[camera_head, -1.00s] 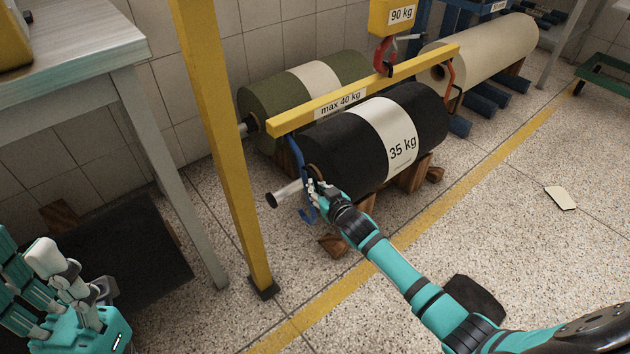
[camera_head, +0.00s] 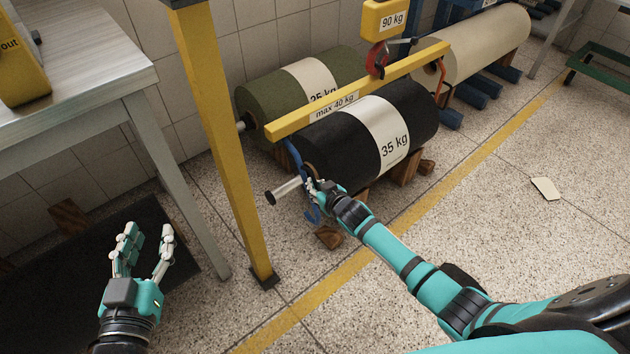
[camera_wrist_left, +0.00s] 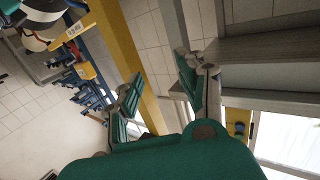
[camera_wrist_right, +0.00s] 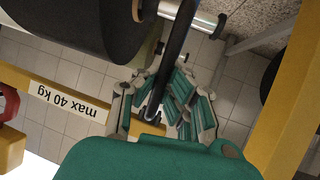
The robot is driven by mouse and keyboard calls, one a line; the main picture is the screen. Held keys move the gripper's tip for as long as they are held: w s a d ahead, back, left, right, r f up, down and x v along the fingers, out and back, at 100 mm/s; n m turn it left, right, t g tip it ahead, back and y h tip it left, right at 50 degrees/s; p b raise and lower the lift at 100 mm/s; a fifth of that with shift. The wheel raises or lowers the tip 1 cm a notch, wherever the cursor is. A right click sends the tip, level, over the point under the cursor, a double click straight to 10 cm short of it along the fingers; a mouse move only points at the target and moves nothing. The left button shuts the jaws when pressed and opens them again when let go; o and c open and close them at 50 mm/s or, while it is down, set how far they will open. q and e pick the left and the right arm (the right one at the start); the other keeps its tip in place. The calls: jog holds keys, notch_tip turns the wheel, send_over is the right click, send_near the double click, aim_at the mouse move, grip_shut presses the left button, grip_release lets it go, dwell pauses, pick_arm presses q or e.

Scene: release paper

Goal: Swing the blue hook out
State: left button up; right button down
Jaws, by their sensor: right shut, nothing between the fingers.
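The blue hook (camera_head: 291,153) hangs from the left end of the yellow lifting beam (camera_head: 380,84), marked max 40 kg. Its lower end (camera_head: 312,214) shows by the roll's metal core bar (camera_head: 284,191). My right gripper (camera_head: 318,189) is shut beside the hook, at the near end of the black 35 kg roll (camera_head: 335,140). In the right wrist view the hook's dark bar (camera_wrist_right: 177,35) runs down to the fingers (camera_wrist_right: 155,115); contact cannot be told. My left gripper (camera_head: 146,252) is open and empty at the lower left, away from the hook.
A yellow post (camera_head: 232,170) stands between my left gripper and the hook. A grey table (camera_head: 80,90) is at the left. A green roll (camera_head: 270,95) lies behind the black one. A red hook (camera_head: 377,60) under the 90 kg yellow block meets the beam. The floor at right is mostly clear.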

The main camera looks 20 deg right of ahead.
jog(key=shift+s+d+r+g+p, duration=0.15)
jog(key=shift+s+r+g+p, duration=0.25)
jog(key=shift+p, duration=0.85)
jog(key=shift+r+p, duration=0.25)
jog(key=shift+p, duration=0.65)
pick_arm(q)
jog(key=s+a+f+g+y, duration=0.2)
jog(key=s+a+f+g, duration=0.1)
jog(key=s+f+g, duration=0.3)
jog(key=s+a+f+g+y, duration=0.1)
jog(key=s+a+f+g, duration=0.2)
jog(key=s+f+g, duration=0.4)
jog(key=shift+s+a+f+n+y, duration=0.3)
jog(key=shift+s+f, duration=0.35)
jog(key=shift+s, duration=1)
pick_arm(e)
jog(key=shift+s+d+g, duration=0.1)
jog(key=shift+g, duration=0.2)
pick_arm(q)
jog(key=shift+d, duration=0.1)
pick_arm(e)
jog(key=c, duration=2.1)
grip_release()
jog(key=o, duration=0.7)
jog(key=shift+r, duration=0.1)
jog(key=shift+r, duration=0.1)
